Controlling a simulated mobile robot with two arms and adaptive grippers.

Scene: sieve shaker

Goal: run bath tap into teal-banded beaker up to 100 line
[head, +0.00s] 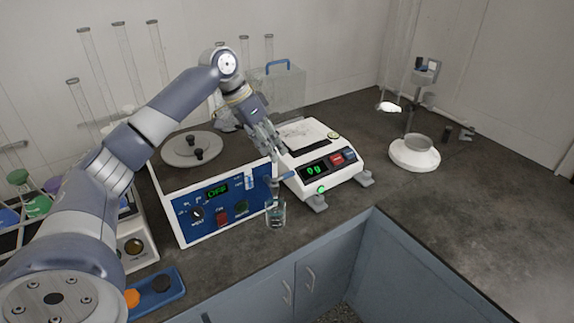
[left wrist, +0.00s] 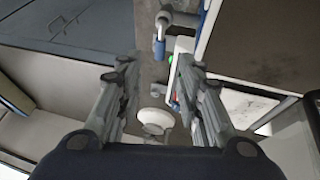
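The water bath (head: 222,207) has a blue front panel with a lit green display, a dial and buttons. Its tap (head: 284,177), with a blue handle, is at the panel's right end. A clear beaker (head: 276,215) stands below the tap. It looks faintly teal, but its band, marks and water level are too small to read. My left gripper (head: 272,146) is above the tap, between the bath and the white balance. In the left wrist view my left gripper (left wrist: 158,76) is open and empty, with the tap (left wrist: 161,42) beyond its fingertips. My right gripper is out of view.
The white balance (head: 322,172) with a green display stands close right of the bath. A white round-based stand (head: 414,155) is farther right. A blue tray (head: 157,291) lies at front left. The bench's front edge is close to the beaker. The right bench has free room.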

